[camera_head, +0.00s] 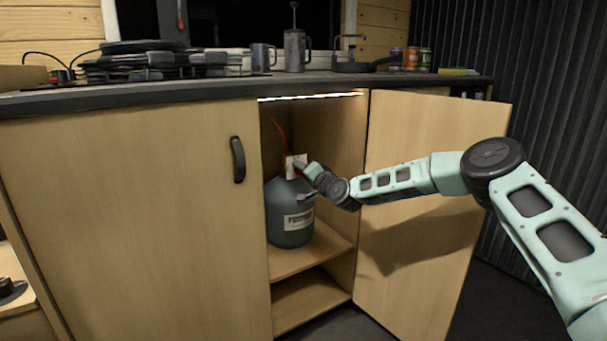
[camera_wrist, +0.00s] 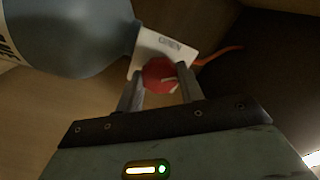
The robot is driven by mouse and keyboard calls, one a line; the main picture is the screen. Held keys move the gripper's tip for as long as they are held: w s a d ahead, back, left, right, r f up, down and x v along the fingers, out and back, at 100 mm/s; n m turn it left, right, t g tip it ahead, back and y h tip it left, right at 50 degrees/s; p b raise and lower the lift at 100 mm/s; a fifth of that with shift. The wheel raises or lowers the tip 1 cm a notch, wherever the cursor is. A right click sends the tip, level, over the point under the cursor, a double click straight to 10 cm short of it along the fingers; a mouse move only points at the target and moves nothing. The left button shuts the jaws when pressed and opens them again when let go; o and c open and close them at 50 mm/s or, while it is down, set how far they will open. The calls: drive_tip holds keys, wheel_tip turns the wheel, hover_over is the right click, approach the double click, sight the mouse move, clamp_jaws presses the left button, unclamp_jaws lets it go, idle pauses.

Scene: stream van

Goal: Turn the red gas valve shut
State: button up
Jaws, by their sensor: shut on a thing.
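In the head view my gripper (camera_head: 304,168) reaches to the bottle's top, and the valve itself is hidden there. An orange hose (camera_head: 278,128) rises from the bottle's top.
The right cabinet door (camera_head: 430,150) stands open, with my arm crossing in front of it. The left door (camera_head: 135,220) is shut. The worktop (camera_head: 215,84) above holds a stove, mugs, a pan and jars. The lower shelf (camera_head: 308,300) is empty.

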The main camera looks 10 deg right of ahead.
drive_tip(key=shift+f+m+b, duration=0.1)
drive_tip(key=shift+m+b, duration=0.8)
drive_tip(key=shift+m, duration=2.7)
drive_tip(key=o, duration=1)
drive_tip(key=p+v, duration=0.5)
drive_tip(key=v, duration=1.2)
drive_tip(key=shift+s, duration=0.2)
